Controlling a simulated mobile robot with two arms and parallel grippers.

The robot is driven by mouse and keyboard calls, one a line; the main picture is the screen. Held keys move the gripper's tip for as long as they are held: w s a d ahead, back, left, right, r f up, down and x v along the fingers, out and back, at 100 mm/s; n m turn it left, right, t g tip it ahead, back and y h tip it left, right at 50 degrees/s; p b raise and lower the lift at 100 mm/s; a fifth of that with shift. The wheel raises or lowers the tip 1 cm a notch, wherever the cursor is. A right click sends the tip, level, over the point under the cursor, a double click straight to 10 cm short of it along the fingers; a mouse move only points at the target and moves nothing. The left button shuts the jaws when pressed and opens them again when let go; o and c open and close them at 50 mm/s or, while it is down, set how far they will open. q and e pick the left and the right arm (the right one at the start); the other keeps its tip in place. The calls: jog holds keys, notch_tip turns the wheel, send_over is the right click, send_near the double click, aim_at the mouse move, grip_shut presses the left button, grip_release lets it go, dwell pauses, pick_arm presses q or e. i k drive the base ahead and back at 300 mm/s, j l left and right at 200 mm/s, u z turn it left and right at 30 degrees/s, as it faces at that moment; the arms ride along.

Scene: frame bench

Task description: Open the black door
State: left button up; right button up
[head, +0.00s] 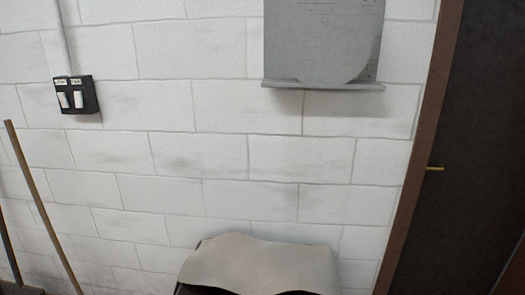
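The black door (465,130) stands at the right of the head view, inside a brown frame (424,140). A small brass-coloured handle (435,168) sticks out near the door's left edge. The door looks shut against its frame; its right side and bottom are cut off by the picture. Neither of my grippers shows in this view.
White block wall fills the middle. A grey metal panel with a ledge (322,86) hangs on it, left of the door. A black switch box (76,95) is at upper left. A wooden pole (40,200) leans at left. A beige-topped object (260,265) stands at bottom centre.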

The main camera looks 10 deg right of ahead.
aim_at(468, 221)
jog(key=l, duration=0.6)
jog(key=k+l+u, duration=0.15)
jog(key=l, duration=1)
jog(key=k+l+u, duration=0.1)
jog(key=l, duration=0.45)
